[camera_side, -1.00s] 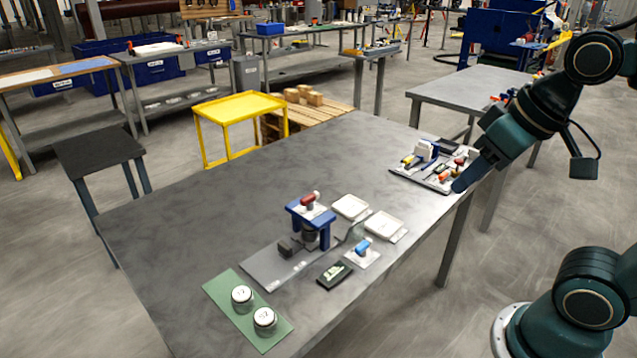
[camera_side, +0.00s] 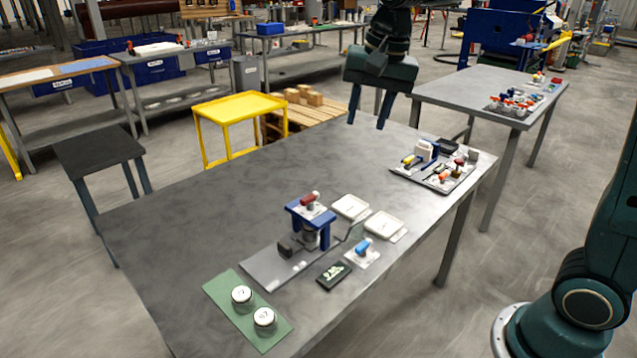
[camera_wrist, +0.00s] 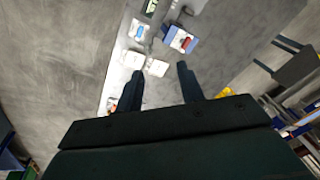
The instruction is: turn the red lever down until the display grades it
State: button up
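The blue press (camera_side: 312,222) stands on the grey table, with a red handle (camera_side: 310,198) on top; it also shows in the wrist view (camera_wrist: 181,40). I cannot tell whether this handle is the red lever. A small dark display (camera_side: 333,274) with a pale readout too small to read lies in front of it. A blue handle (camera_side: 363,246) on a white plate is right of the press. My gripper (camera_side: 368,122) hangs above the table's far edge, well away from the press. Its fingers are apart and nothing is between them; they also show in the wrist view (camera_wrist: 160,84).
Two white trays (camera_side: 384,225) lie right of the press. Two round jars (camera_side: 242,295) stand on a green mat (camera_side: 222,287) at the front left. A tray of small tools (camera_side: 437,181) lies at the right end. The table's back left is clear.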

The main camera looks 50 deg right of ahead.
jog(key=w+f+m+g, duration=0.1)
jog(key=w+f+m, duration=0.3)
jog(key=w, duration=0.5)
jog(key=m+g, duration=0.1)
jog(key=m, duration=0.3)
send_over(310, 196)
notch_tip(310, 196, down, 6)
jog(key=f, duration=0.1)
jog(key=shift+r, duration=0.25)
notch_tip(310, 196, down, 14)
jog(key=shift+r, duration=0.1)
jog(key=shift+c, duration=0.2)
grip_shut()
